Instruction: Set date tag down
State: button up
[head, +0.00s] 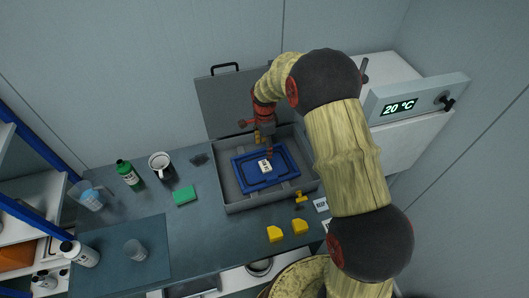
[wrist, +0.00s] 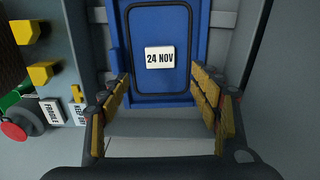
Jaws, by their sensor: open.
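The date tag (head: 265,166) is a small white block lying on a blue panel (head: 246,180) inside an open grey case (head: 230,205). In the wrist view the tag (wrist: 160,57) reads "24 NOV" and lies on the blue panel (wrist: 160,20), inside its dark outlined border. My gripper (head: 270,155) is above the case in the head view. In the wrist view my gripper (wrist: 163,92) has its yellow-padded fingers spread wide, with nothing between the pads. The tag shows beyond the fingertips, apart from them.
The case lid (head: 235,100) stands open behind. Yellow blocks (head: 275,234) and white labels (head: 321,204) lie right and front of the case. A green block (head: 185,196), mug (head: 161,165) and green bottle (head: 127,173) stand left. A white cabinet (head: 405,150) reading 20 °C is at right.

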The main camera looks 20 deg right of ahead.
jog(key=s+r+n+t, duration=0.1)
jog(key=s+r+n, duration=0.4)
jog(key=r, duration=0.7)
jog(key=s+r+n+t, duration=0.25)
jog(key=s+r, duration=0.55)
jog(key=r, duration=0.4)
jog(key=s+r+n+t, duration=0.1)
jog(key=s+r+n, duration=0.2)
jog(key=s, duration=0.6)
jog(key=s+r+n+t, duration=0.1)
jog(key=s+r+n, duration=0.2)
jog(key=s+n, duration=0.3)
jog(key=s, duration=0.4)
jog(key=shift+s+a+r+n, duration=0.3)
jog(key=shift+r+n, duration=0.05)
notch_tip(320, 180, down, 7)
jog(key=b, duration=0.7)
jog(key=shift+c, duration=0.2)
